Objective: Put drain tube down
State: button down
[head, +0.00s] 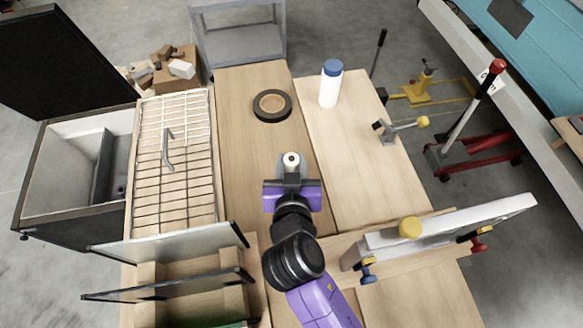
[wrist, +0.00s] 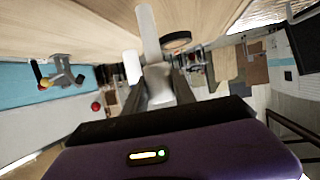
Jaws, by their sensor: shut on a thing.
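The drain tube is a white tube with a wider grey part. In the head view its round end (head: 291,160) points up just beyond my gripper (head: 291,184), above the wooden bench. In the wrist view my gripper (wrist: 160,90) is shut on the grey part, and the thin white length of the drain tube (wrist: 149,35) runs toward the bench surface. I cannot tell whether its far end touches the bench. The jaws hide part of the tube in the head view.
A roll of tape (head: 287,107) and a white bottle with a blue cap (head: 330,86) stand beyond my gripper. A wire rack (head: 150,140) lies left. A toggle clamp (head: 395,130) and a clamped pale bar (head: 450,228) are right. Bare bench (head: 250,165) surrounds the tube.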

jog(key=shift+f, duration=1.65)
jog(key=shift+f, duration=0.15)
jog(key=c, duration=1)
grip_release()
jog(key=shift+c, duration=0.2)
jog(key=shift+r, duration=0.2)
jog(key=a+b+v, duration=0.1)
jog(key=b+v, duration=0.1)
jog(key=v, duration=1)
jog(key=shift+d, duration=0.45)
jog(key=shift+s, duration=0.1)
